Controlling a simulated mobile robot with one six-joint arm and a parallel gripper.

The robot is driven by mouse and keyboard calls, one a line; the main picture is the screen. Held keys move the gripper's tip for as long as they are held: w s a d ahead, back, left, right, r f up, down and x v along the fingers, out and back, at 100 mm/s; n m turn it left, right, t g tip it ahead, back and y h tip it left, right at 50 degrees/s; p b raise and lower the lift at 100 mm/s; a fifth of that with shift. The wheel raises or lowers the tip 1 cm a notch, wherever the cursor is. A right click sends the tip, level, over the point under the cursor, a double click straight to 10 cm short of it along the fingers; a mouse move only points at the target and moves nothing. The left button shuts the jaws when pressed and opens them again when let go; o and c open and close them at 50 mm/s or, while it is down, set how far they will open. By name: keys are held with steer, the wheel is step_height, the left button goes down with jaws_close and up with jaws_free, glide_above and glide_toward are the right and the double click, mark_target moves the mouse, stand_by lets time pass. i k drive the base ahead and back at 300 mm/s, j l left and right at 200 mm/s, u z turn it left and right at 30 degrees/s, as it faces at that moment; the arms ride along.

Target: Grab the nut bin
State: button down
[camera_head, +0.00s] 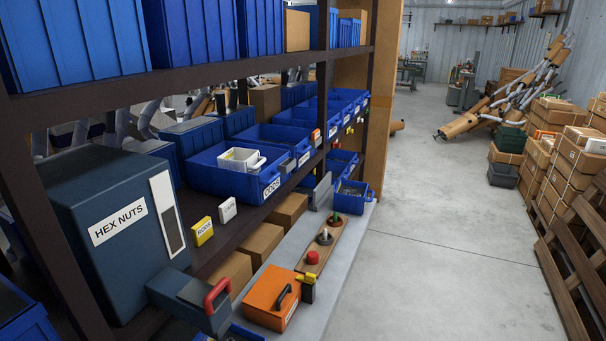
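A dark blue-grey box labelled "HEX NUTS" (90,185) stands on the shelf at the left. It has a white panel with a dark slot on its right side. A dark spout-like part with a red handle (216,296) sticks out low at its front. Part of a blue bin (243,334) shows beneath that part, mostly hidden and cut by the bottom edge. A small white bin with a handle (240,158) sits inside a larger blue bin (214,183) farther along the shelf. I cannot tell which bin is the nut bin. My gripper is not in view.
An orange box with a black handle (268,300) and a wooden board with knobs (325,241) lie on the lower ledge. Dark shelf posts (58,235) border the bins. Open floor (440,240) lies right; stacked cartons and pallets (575,240) line the far right.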

mark_target(350, 197)
steer(key=i+l+u, duration=0.25)
steer(key=i+l, duration=0.8)
steer(key=i, duration=0.35)
steer(key=i+l+u, duration=0.25)
steer(key=i+l, duration=1.05)
